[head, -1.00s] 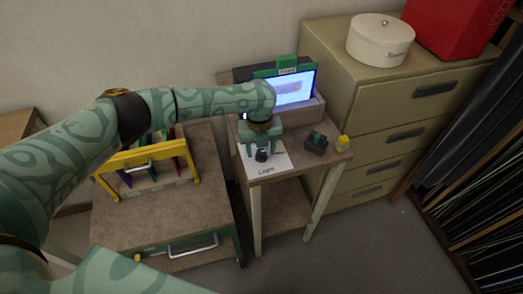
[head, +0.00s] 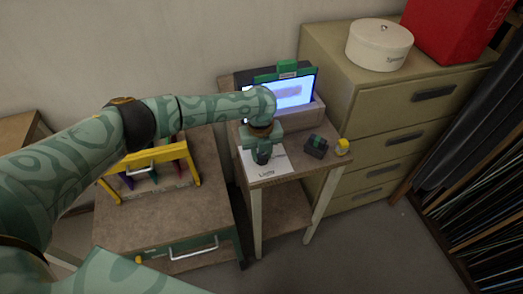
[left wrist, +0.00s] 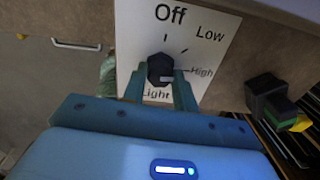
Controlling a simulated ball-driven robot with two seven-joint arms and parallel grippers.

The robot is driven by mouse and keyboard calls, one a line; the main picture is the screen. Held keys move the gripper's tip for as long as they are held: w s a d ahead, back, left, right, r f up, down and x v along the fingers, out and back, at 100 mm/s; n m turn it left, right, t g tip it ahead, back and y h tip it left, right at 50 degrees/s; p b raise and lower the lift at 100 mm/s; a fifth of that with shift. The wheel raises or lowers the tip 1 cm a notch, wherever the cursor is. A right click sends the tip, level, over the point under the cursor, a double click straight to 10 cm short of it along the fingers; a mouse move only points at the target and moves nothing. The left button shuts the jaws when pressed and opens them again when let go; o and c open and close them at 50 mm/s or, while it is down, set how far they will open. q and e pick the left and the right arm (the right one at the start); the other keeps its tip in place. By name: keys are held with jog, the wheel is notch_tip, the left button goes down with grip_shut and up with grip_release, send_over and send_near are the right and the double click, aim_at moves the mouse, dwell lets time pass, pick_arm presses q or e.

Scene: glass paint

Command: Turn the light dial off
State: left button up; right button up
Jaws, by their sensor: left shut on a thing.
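The light dial (left wrist: 158,66) is a dark knob on a white card (left wrist: 140,35) printed Off, Low, High and Light. My left gripper (left wrist: 160,82) has its two fingers on either side of the knob and is shut on it. A pale mark on the knob lies on the side towards High, but its exact direction is hard to tell. In the head view the left gripper (head: 262,155) points down over the card (head: 276,167), and its fingers hide the knob. My right gripper is not in view.
A small dark box with a green top (head: 315,146) and a yellow item (head: 342,147) stand right of the card on the small table (head: 300,165). A lit screen (head: 293,92) stands behind. A yellow-framed rack (head: 196,165) is to the left.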

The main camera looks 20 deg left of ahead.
pick_arm(q)
jog(key=shift+r+n+p, duration=0.2)
jog(key=shift+n+p, duration=0.85)
jog(key=shift+n, duration=0.15)
jog(key=n+p, duration=0.2)
jog(key=shift+n, duration=0.4)
jog(key=n+p, duration=0.2)
jog(key=n, duration=0.3)
jog(key=shift+p, duration=0.35)
jog(key=n+p, duration=0.1)
jog(key=n, duration=0.2)
jog(key=shift+f+n, duration=0.1)
jog(key=shift+n, duration=0.3)
jog(key=shift+n+y+p, duration=0.3)
jog(key=shift+n, duration=1.1)
jog(key=o, duration=1)
jog(key=shift+c, duration=0.2)
